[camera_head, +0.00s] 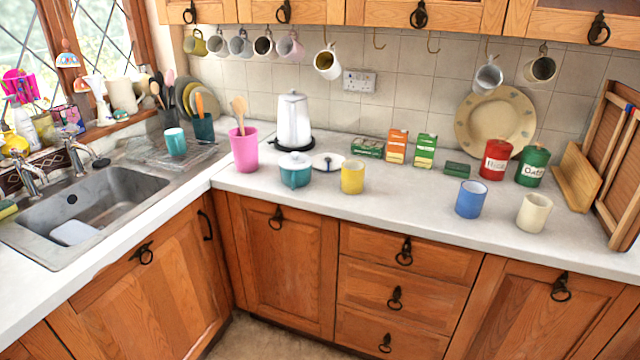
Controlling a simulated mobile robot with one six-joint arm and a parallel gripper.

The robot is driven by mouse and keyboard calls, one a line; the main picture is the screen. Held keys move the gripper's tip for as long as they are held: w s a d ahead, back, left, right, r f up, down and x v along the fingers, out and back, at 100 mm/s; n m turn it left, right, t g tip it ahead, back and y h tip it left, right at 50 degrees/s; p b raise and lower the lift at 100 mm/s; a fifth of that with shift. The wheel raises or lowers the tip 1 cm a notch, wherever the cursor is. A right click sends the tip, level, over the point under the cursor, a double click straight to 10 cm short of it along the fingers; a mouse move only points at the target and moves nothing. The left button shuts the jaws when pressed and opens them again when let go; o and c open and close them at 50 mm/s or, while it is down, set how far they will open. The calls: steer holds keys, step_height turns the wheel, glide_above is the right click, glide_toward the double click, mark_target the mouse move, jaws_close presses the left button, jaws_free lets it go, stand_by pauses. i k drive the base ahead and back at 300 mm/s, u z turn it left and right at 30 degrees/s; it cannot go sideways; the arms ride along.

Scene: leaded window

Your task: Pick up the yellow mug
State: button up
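A plain yellow mug (352,177) stands upright on the white countertop, near the front edge, just right of a teal lidded pot. No handle shows on it from here. A mustard-yellow mug (194,43) and a white mug with a yellowish inside (327,63) hang from hooks under the upper cupboards. My gripper is not in view.
The teal pot (295,170) and pink utensil cup (243,149) stand left of the mug; a white kettle (293,122) and small boxes (397,146) are behind. A blue mug (470,199) and cream mug (534,213) stand right. The counter (410,198) between the yellow and blue mugs is clear.

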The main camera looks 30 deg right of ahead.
mark_target(353, 171)
steer(key=z, duration=0.65)
steer(key=k, duration=0.15)
steer(key=u, duration=2.05)
steer(key=k, duration=0.25)
steer(key=u, duration=2.1)
steer(key=k, duration=1.15)
